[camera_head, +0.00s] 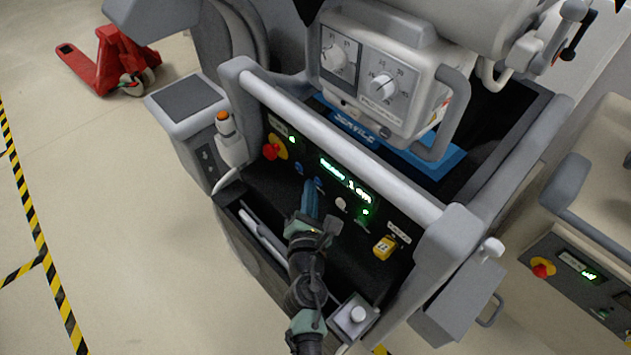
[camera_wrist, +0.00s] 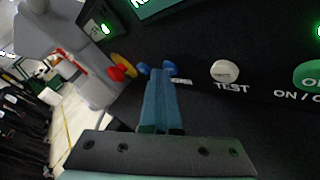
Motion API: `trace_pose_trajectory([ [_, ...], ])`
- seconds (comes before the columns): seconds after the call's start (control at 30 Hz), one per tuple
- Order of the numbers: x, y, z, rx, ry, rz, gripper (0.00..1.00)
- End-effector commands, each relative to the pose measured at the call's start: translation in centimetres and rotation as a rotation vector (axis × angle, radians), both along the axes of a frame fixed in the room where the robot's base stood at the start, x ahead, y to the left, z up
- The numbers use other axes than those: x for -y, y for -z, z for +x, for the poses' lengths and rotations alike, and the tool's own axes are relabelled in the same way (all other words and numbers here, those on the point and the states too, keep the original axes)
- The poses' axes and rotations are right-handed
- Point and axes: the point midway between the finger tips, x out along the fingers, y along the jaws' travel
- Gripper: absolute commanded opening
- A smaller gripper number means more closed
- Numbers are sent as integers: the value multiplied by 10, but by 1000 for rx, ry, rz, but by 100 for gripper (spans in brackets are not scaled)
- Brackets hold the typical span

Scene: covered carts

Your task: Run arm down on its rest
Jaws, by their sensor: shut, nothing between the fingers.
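The cart's arm ends in a white dial head (camera_head: 378,75), just above a blue surface (camera_head: 437,160) in the cart top; I cannot tell whether they touch. The cart's dark control panel (camera_wrist: 250,65) has a lit green display (camera_head: 346,180) that seems to read "1 cm". Two small blue buttons sit left of the white TEST button (camera_wrist: 225,71): the left blue button (camera_wrist: 143,68) and the right blue button (camera_wrist: 170,68). My gripper (camera_wrist: 158,72) is shut and empty, its blue fingertips at these buttons, nearest the right one. Contact is unclear.
A grey handle bar (camera_head: 340,145) runs above the panel. A second cart (camera_head: 590,270) stands right, a red pallet truck (camera_head: 105,65) far left.

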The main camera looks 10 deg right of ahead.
Motion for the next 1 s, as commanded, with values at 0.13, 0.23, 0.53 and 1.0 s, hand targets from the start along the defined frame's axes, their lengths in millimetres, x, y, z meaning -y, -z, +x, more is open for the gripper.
trace_pose_trajectory([
  [0.13, 1, 0, 0, 0, 3, 0, 0],
  [0.23, 1, 0, 0, 0, 3, 0, 0],
  [0.53, -6, 1, -5, 0, 0, 0, 0],
  [1.0, -14, 0, -10, 0, 0, 0, 0],
])
